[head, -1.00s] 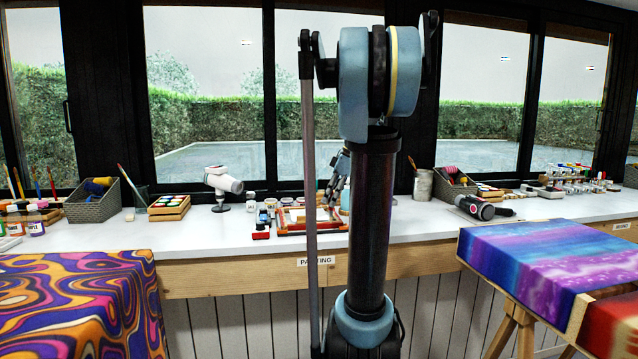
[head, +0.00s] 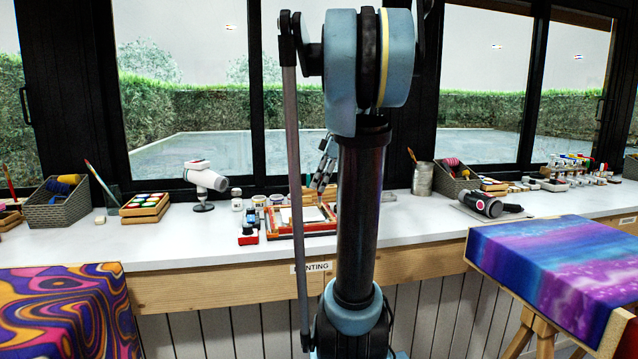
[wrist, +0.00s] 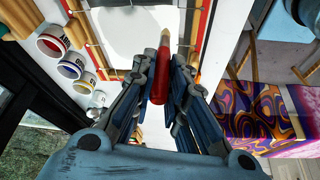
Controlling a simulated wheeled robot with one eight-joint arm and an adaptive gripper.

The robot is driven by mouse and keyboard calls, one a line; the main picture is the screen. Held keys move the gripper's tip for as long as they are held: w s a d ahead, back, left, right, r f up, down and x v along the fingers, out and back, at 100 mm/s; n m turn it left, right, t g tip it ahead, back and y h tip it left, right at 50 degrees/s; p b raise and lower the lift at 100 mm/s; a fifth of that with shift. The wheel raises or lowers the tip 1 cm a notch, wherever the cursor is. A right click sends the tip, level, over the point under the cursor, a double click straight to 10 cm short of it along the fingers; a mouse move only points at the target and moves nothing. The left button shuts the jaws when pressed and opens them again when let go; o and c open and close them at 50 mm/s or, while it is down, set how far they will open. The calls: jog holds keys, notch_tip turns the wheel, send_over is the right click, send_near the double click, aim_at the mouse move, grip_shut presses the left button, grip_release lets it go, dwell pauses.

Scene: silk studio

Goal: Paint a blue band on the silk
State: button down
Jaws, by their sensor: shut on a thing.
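My gripper (head: 325,165) is above the painting table. In the wrist view my gripper (wrist: 162,85) is shut on a brush (wrist: 159,75) with a red body and a pale tip. The tip points towards a white silk panel (wrist: 135,35), which also shows in the head view (head: 294,215) inside a red and wooden frame (head: 306,230). I cannot tell whether the tip touches the silk or carries paint. Jars with red, blue and other rims (wrist: 70,68) stand beside the frame. My arm hides part of the frame in the head view.
A white hand-held device (head: 205,178) and a paint tray (head: 145,207) stand left of the frame. A dark device (head: 484,205) lies to the right. Patterned cloth (head: 65,310) and purple cloth (head: 555,260) flank my arm in front of the table (head: 180,240).

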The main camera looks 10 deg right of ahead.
aim_at(320, 194)
jog(key=shift+f, duration=2.1)
jog(key=shift+w, duration=5.2)
jog(key=shift+a, duration=1.6)
jog(key=shift+s, duration=5.25)
jog(key=shift+r, duration=2.9)
